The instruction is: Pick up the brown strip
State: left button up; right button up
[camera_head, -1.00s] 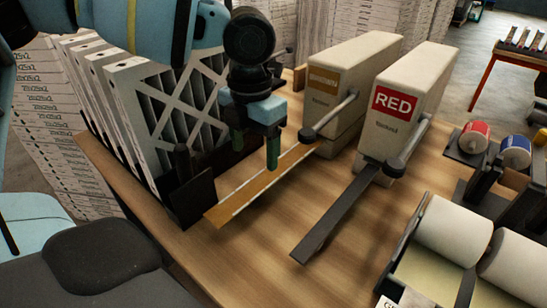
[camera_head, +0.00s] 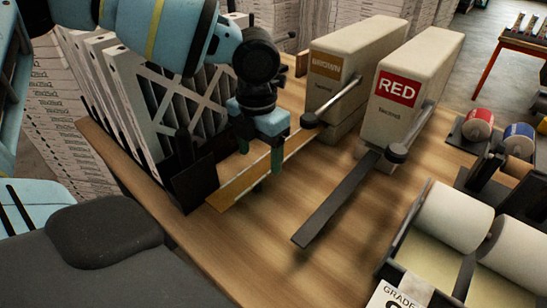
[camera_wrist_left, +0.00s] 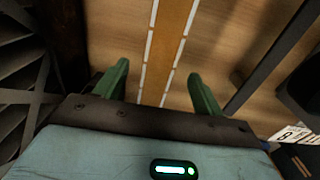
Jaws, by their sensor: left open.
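The brown strip (camera_head: 238,186) sticks out from the dispenser labelled BROWN (camera_head: 340,72) over the wooden table, its free end toward the front. My left gripper (camera_head: 262,160) is above the strip, fingers pointing down. In the left wrist view the strip (camera_wrist_left: 168,45) runs between the two green fingers (camera_wrist_left: 158,85), with a gap on each side. The gripper is open and empty. In the head view the gripper hides part of the strip. My right gripper is not in view.
A dispenser labelled RED (camera_head: 412,85) stands to the right with a dark strip (camera_head: 335,200) sticking out. Boxed filters (camera_head: 130,95) stand in a black rack close on the left. White rolls (camera_head: 450,215) are at the right. Bare table (camera_head: 270,265) lies in front.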

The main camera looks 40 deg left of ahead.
pick_arm(q)
jog(key=shift+f, duration=0.95)
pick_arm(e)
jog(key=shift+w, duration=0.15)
pick_arm(q)
jog(key=c, duration=0.9)
jog(key=shift+r, duration=0.1)
